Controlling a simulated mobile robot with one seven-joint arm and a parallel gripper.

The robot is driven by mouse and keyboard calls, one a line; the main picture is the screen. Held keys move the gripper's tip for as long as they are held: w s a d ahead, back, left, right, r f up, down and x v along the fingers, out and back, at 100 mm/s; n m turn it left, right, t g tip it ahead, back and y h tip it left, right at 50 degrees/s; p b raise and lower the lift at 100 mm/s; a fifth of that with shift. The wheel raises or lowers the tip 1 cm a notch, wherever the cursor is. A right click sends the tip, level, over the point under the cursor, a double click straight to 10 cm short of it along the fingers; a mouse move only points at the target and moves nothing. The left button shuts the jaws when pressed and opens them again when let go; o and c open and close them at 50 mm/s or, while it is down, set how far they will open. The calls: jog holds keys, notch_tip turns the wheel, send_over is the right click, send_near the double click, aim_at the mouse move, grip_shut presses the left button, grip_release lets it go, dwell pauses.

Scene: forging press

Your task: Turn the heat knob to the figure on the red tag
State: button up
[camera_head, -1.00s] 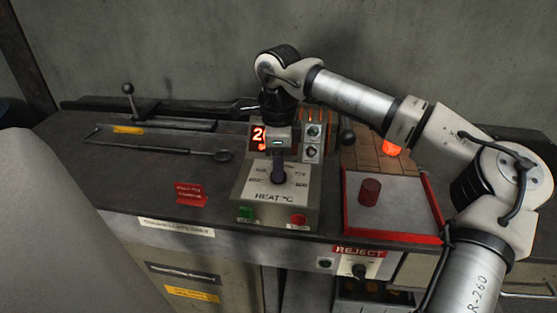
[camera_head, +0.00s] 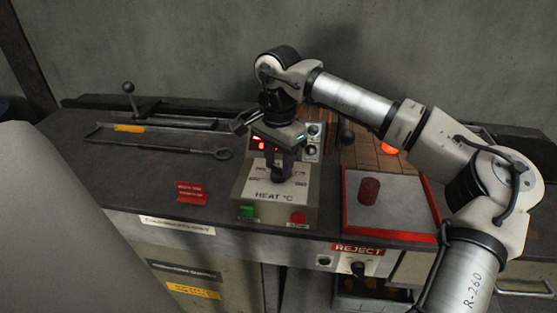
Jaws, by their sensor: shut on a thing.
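The heat control box (camera_head: 246,202) stands on the bench, with a sloped pale face marked "HEAT °C", a green button and a red button along its front. My gripper (camera_head: 279,172) points down at the dial and is shut on the dark heat knob (camera_head: 278,178), turned at an angle to the box. The scale figures around the knob are partly covered and too small to read. A red display (camera_head: 258,144) behind is mostly hidden by my gripper. The red tag (camera_head: 191,193) lies on the bench left of the box; its writing is too small to read.
A red-rimmed tray (camera_head: 346,213) with a dark red cylinder (camera_head: 369,190) stands to the right. A glowing orange piece (camera_head: 390,148) lies behind it. Long tongs (camera_head: 170,148) lie at the left. A REJECT panel (camera_head: 358,250) is on the front below.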

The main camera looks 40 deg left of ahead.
aim_at(278, 168)
jog(key=shift+n, duration=0.5)
jog(key=o, duration=1)
notch_tip(278, 168, up, 14)
jog(key=b, duration=0.1)
jog(key=shift+f, duration=0.1)
dwell(0.4)
